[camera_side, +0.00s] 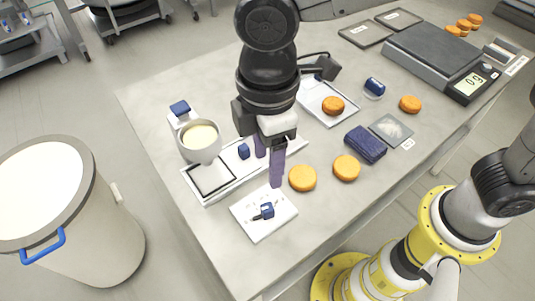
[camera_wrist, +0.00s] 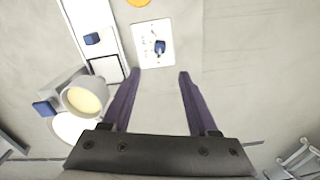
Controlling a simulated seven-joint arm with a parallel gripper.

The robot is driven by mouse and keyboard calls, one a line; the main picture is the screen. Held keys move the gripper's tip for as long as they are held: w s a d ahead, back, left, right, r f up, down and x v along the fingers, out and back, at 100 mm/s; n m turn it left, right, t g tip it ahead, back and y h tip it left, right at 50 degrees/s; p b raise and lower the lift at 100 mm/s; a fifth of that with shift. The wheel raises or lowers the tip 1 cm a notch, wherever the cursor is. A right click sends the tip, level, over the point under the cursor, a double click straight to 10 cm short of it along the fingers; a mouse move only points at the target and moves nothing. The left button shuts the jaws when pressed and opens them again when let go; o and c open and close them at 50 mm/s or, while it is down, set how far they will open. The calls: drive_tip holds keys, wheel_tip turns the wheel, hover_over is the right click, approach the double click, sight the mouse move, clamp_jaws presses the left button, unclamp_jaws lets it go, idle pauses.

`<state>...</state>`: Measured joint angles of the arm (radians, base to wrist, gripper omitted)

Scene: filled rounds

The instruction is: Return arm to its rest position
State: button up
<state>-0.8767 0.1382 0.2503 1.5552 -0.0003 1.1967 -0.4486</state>
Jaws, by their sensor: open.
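My gripper (camera_side: 268,172) hangs above the near-left part of the table (camera_side: 190,230). Its two purple fingers are apart, with nothing between them. It also shows open and empty in the wrist view (camera_wrist: 159,73). A white plate (camera_side: 250,226) with a small blue-handled piece (camera_side: 267,210) lies on the table below the fingers. In the wrist view this plate (camera_wrist: 143,60) is just beyond the left fingertip. Two orange rounds (camera_side: 302,178) (camera_side: 346,168) lie to the right of the gripper. Another round (camera_side: 333,105) is on a white tray (camera_side: 314,99).
A cup of cream (camera_side: 200,136) and a long white tray (camera_side: 220,190) stand left of my gripper. A dark blue block (camera_side: 365,144) and a scale (camera_side: 430,58) are to the right. A large bin (camera_side: 95,225) stands left of the table. Bare table lies near the front edge.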

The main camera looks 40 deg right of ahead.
drive_tip(key=w+d+r+m+t+y, duration=0.1)
drive_tip(key=w+d+r+m, duration=0.15)
drive_tip(key=d, duration=0.35)
drive_tip(key=w+d+r+m+t, duration=0.1)
drive_tip(key=w+d+r, duration=0.1)
drive_tip(key=d+r, duration=0.25)
drive_tip(key=s+d+r+m+t, duration=0.1)
drive_tip(key=s+d+m, duration=0.1)
drive_tip(key=d, duration=0.5)
drive_tip(key=s+d+r+m+t, duration=0.1)
drive_tip(key=s+d+r+m, duration=0.15)
drive_tip(key=d, duration=0.35)
drive_tip(key=s+d+f+m+t+h, duration=0.1)
drive_tip(key=s+d+f+m, duration=0.6)
drive_tip(key=s, duration=0.2)
drive_tip(key=shift+s+d+f+t, duration=0.2)
drive_tip(key=shift+d+f+t, duration=0.05)
drive_tip(key=shift+f+t, duration=0.1)
